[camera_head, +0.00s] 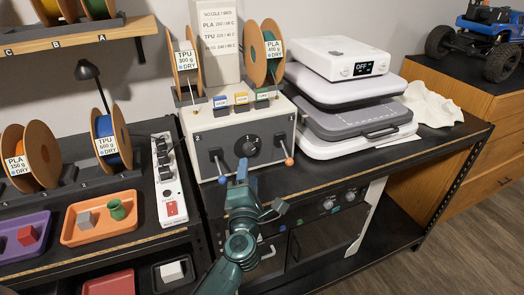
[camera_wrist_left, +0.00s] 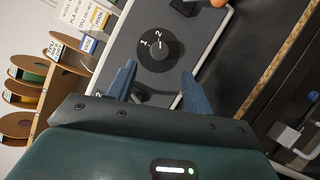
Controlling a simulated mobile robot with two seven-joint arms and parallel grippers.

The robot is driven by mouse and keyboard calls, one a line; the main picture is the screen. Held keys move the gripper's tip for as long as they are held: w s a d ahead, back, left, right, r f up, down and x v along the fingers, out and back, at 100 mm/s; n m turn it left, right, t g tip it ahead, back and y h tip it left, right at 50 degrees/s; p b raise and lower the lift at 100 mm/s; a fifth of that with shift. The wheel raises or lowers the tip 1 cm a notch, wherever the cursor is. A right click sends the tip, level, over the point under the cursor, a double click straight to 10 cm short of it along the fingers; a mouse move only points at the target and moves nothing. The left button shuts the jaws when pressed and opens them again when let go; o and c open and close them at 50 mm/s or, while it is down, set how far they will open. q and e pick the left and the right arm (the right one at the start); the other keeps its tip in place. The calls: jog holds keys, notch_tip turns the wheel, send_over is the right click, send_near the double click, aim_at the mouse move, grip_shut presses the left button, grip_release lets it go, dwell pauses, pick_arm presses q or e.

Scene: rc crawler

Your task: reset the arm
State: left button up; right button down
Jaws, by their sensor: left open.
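My left arm, dark green, reaches up from the bottom middle of the head view. Its gripper (camera_head: 261,186) is open, with blue fingers spread apart and nothing between them. It is in front of the white control box with a grey front panel (camera_head: 212,150). In the left wrist view the open fingers (camera_wrist_left: 157,88) point towards the panel's round black knob (camera_wrist_left: 155,50), marked 1 and 2. In the head view, the knob (camera_head: 247,146) sits between a blue-tipped lever (camera_head: 221,177) and an orange-tipped lever (camera_head: 287,157). My right gripper is not in view.
Filament spools (camera_head: 264,52) stand behind and on top of the box. A heat press (camera_head: 345,100) with an OFF display is at its right. A power strip (camera_head: 168,185) and an orange tray (camera_head: 80,236) lie at left.

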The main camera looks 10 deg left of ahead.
pick_arm(q)
jog(key=shift+r, duration=0.1)
jog(key=shift+s+d+r+m+t+h, duration=0.2)
jog(key=shift+r+m+t+h, duration=0.1)
jog(key=shift+m, duration=0.2)
jog(key=s+d+r+m+h, duration=0.3)
jog(key=s+d+m+h, duration=0.2)
jog(key=m+h, duration=0.45)
jog(key=s+d+f+m+g+h, duration=0.3)
jog(key=s+f+m+g, duration=0.35)
jog(key=s+m, duration=0.4)
jog(key=s+a+f+m+g+y, duration=0.2)
jog(key=s+a+f+g+y, duration=0.25)
jog(key=s+a, duration=0.35)
jog(key=s+a+f+m+g+y, duration=0.3)
jog(key=s+a+f+g+y, duration=0.15)
jog(key=s+a, duration=0.3)
jog(key=w+d+f+t+h, duration=0.2)
jog(key=w+d+f+t, duration=0.3)
jog(key=f, duration=0.5)
jog(key=shift+w+d+m+t, duration=0.25)
jog(key=shift+d+m+t, duration=0.05)
jog(key=shift+d+t, duration=0.35)
